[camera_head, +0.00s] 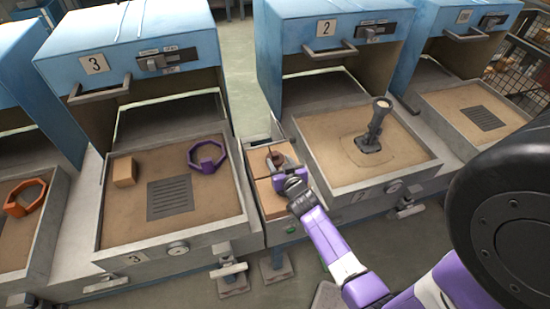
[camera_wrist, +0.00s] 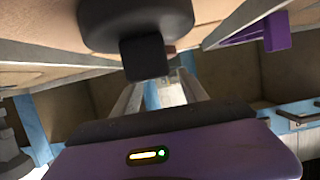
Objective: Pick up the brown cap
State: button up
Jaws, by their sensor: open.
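The brown cap (camera_head: 275,154) sits among tan blocks in the narrow bin between stations 3 and 2. In the head view it is small and partly hidden by my gripper (camera_head: 280,168), which is close against its near side. In the wrist view the cap (camera_wrist: 135,14) looks dark and round, with a square knob (camera_wrist: 145,56). My gripper (camera_wrist: 160,80) is open, with its fingers around or just short of the knob. I cannot tell whether they touch it.
Station 3's tray (camera_head: 240,205) holds a tan block (camera_head: 124,171) and a purple ring (camera_head: 207,156). Station 2's tray (camera_head: 430,160) holds an upright grey handled part (camera_head: 374,125). An orange ring (camera_head: 25,198) lies far left. The bin's walls and both trays' rims are close to my gripper.

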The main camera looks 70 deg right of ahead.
aim_at(276, 156)
jog(key=shift+p+x, duration=0.3)
jog(key=shift+x, duration=2)
jog(key=shift+r, duration=0.1)
grip_shut()
